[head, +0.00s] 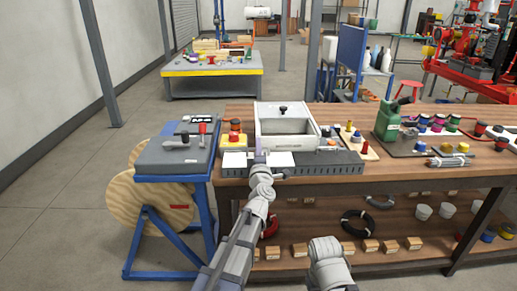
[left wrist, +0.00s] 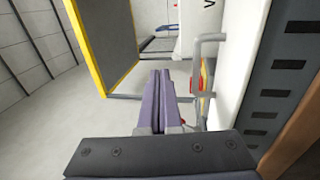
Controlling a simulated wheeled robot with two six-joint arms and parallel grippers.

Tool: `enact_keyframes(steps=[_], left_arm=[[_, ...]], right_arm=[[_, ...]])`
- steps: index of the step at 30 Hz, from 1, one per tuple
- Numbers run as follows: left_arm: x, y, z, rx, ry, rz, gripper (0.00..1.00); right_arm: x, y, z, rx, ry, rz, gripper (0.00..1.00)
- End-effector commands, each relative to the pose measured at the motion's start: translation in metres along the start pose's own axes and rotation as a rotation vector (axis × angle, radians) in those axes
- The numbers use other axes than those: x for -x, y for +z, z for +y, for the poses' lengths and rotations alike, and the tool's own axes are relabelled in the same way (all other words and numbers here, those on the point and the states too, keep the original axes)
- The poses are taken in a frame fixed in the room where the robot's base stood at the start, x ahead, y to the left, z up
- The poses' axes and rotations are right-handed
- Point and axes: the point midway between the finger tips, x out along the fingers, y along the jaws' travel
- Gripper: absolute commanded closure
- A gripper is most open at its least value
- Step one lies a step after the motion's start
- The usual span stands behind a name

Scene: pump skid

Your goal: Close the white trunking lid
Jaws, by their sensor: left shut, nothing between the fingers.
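The white trunking lid (head: 279,160) lies flat over the left part of the grey slotted trunking (head: 335,164) at the bench's front edge. In the left wrist view the white lid (left wrist: 240,50) runs beside the slotted trunking wall (left wrist: 280,80) and bears a grey bar handle (left wrist: 204,75). My left gripper (head: 259,153) is over the middle of the lid and hides part of it. In the left wrist view its fingers (left wrist: 161,75) are together and empty, left of the handle. Whether they touch the lid I cannot tell. My right gripper is not in view.
A grey panel with levers (head: 180,148) is on a blue stand to the left. A green can (head: 388,120) and coloured parts stand to the right on the bench.

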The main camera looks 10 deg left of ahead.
Motion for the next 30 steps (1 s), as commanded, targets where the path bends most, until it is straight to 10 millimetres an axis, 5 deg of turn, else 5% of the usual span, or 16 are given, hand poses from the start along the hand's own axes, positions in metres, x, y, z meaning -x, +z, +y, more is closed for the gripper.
enact_keyframes(steps=[30], left_arm=[[-0.018, 0.000, -0.016, 0.000, 0.000, 0.000, 1.00]], right_arm=[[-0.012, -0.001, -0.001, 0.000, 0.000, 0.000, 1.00]])
